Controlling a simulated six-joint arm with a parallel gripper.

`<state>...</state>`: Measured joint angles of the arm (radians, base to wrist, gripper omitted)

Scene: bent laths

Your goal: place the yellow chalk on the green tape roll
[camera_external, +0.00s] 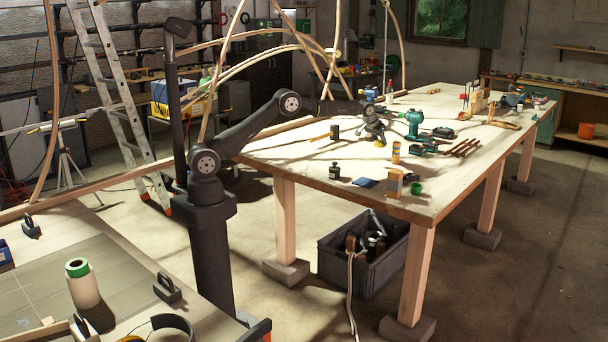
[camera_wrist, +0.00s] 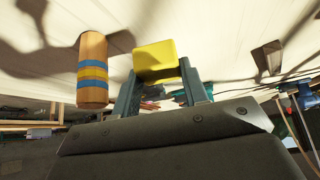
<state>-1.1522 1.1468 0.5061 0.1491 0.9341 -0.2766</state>
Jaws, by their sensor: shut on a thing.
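The yellow chalk (camera_wrist: 155,60) is a yellow block between the two fingers of my gripper (camera_wrist: 160,82) in the wrist view. My gripper is shut on it. In the external view my gripper (camera_external: 377,134) is low over the middle of the wooden table, with the yellow chalk (camera_external: 380,143) at its lower end. I cannot tell whether the chalk touches the tabletop. The green tape roll (camera_external: 417,188) is a small green ring near the table's front right corner, nearer the camera than my gripper. I cannot make out the roll in the wrist view.
An orange cylinder with blue and yellow bands (camera_wrist: 92,70) stands beside my gripper. A wooden block (camera_external: 393,183) stands just left of the roll. A blue flat piece (camera_external: 365,183) and a black weight (camera_external: 334,171) lie farther left. A teal drill (camera_external: 413,122) is behind right.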

